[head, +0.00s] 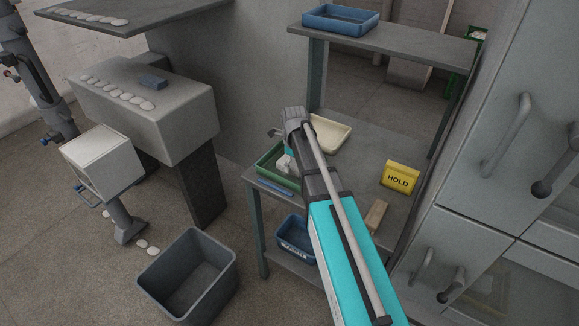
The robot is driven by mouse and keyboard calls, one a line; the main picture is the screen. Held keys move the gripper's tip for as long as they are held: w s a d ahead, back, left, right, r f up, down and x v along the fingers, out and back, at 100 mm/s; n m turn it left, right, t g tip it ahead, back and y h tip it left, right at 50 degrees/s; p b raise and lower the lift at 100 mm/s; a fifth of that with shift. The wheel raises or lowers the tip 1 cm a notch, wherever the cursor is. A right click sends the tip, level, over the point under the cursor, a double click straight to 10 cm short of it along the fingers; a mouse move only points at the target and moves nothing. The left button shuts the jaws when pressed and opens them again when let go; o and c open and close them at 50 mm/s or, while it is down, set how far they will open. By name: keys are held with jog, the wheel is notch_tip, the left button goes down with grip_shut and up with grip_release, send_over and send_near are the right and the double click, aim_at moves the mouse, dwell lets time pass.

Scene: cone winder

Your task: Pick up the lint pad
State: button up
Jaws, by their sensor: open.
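My arm reaches in from the lower right, and my gripper (284,157) is at its far end over the green tray (266,171) on the bench. It is small and partly hidden by my own arm; its jaws are open. A small whitish shape (285,164) shows at the tray under the arm's end; I cannot tell whether it is the lint pad or part of my gripper.
The bench (345,205) also holds a cream tray (328,135), a yellow HOLD sign (400,179) and a wooden block (376,216). A blue tray (340,18) sits on the upper shelf (420,45). A blue bin (295,240) is below; a grey bin (190,278) stands on the floor.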

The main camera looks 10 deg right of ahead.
jog(key=shift+c, duration=0.3)
jog(key=c, duration=0.6)
jog(key=shift+r, duration=0.25)
notch_tip(320, 180, up, 2)
jog(key=p, duration=0.2)
jog(key=shift+r+p, duration=0.1)
jog(key=shift+p, duration=0.2)
jog(key=s+d+r+p, duration=0.3)
jog(key=s+r+p, duration=0.7)
jog(key=s, duration=0.3)
jog(key=shift+s+r, duration=0.15)
jog(key=shift+s, duration=0.2)
